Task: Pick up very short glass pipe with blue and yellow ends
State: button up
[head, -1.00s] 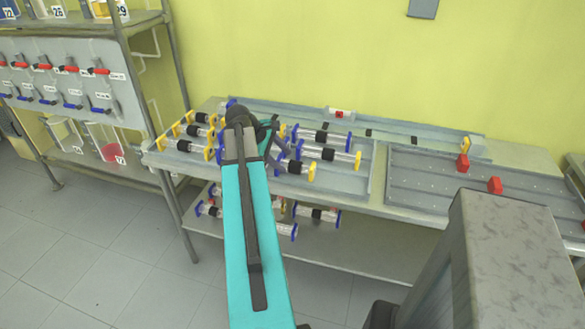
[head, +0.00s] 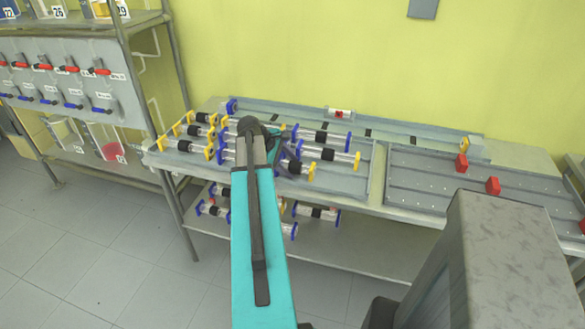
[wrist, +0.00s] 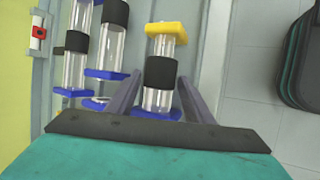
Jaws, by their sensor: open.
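The very short glass pipe with a yellow end and a blue end shows in the wrist view (wrist: 160,48), with a black band around its middle. In the head view its yellow end and black band (head: 295,167) show at the front of the rack, partly behind my arm. My gripper (wrist: 159,80) is open. In the wrist view its two dark fingers lie to either side of the pipe, near the black band and the blue end. I cannot tell whether either finger touches the glass. In the head view my gripper (head: 287,157) is over the front of the rack.
Pipes with two blue ends (wrist: 107,45) lie close left of my gripper in the wrist view. More pipes (head: 190,130) lie left in the rack and on the shelf below (head: 315,213). A grey tray with red blocks (head: 430,185) is to the right.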

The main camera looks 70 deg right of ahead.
aim_at(289, 163)
jog(key=c, duration=1)
jog(key=shift+o, duration=0.2)
jog(key=shift+r, duration=0.1)
jog(key=shift+r+b, duration=0.5)
jog(key=shift+r, duration=1.2)
jog(key=s+a+b, duration=0.3)
jog(key=a+b, duration=0.1)
jog(key=a, duration=0.6)
jog(key=shift+a+r, duration=0.3)
jog(key=shift+a, duration=0.05)
jog(key=shift+a+b, duration=0.15)
jog(key=shift+b, duration=0.35)
